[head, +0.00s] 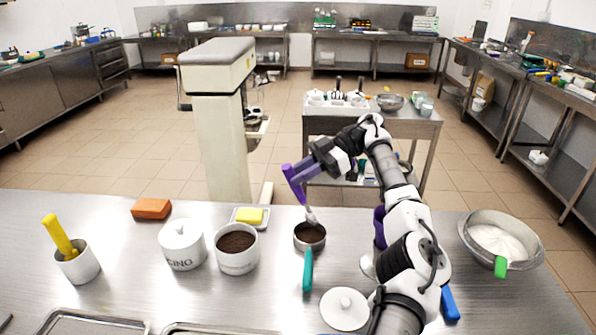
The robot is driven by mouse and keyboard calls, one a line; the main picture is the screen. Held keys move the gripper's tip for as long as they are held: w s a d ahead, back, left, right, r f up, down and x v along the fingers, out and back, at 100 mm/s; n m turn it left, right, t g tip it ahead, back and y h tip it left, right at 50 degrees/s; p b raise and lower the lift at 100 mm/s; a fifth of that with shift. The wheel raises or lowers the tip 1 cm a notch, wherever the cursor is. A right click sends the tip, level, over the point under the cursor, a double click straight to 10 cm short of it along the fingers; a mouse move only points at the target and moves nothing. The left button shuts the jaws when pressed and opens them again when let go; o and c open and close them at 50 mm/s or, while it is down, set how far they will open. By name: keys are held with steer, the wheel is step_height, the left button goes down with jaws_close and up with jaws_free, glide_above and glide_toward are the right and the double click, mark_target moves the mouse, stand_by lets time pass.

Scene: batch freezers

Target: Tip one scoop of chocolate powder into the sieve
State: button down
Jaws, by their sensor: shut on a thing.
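My gripper (303,172) is shut on a purple-handled tool (291,182), which slants down to a pale metal end (311,217). That end is over or just inside a small round metal vessel (298,230) with a teal handle (308,268), apparently the sieve. Brown powder (310,234) shows inside it. I cannot tell whether the tool's end touches the powder or still carries any. An open white pot (238,263) of dark brown powder stands to the left. Its likely lid (344,308) lies on the table in front of the sieve.
A lidded white pot (181,247), a white cup with a yellow-handled tool (78,268), an orange block (151,208) and a small dish with a yellow block (249,216) stand left. Trays (95,318) lie at the front left.

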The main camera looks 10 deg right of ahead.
steer(key=shift+s+a+f+t+h+b, duration=0.65)
steer(key=shift+a+f+h+b, duration=0.7)
steer(key=shift+a+h, duration=0.6)
steer(key=shift+s+a+f+t+h+b, duration=0.5)
steer(key=shift+a+f+t+h+b, duration=0.2)
steer(key=shift+a+f+h+b, duration=0.95)
steer(key=shift+s+a+f+t+h+b, duration=0.65)
steer(key=shift+a+f+h+b, duration=0.45)
steer(key=shift+a+h, duration=1.1)
steer(key=shift+w+d, duration=0.1)
steer(key=shift+d, duration=0.15)
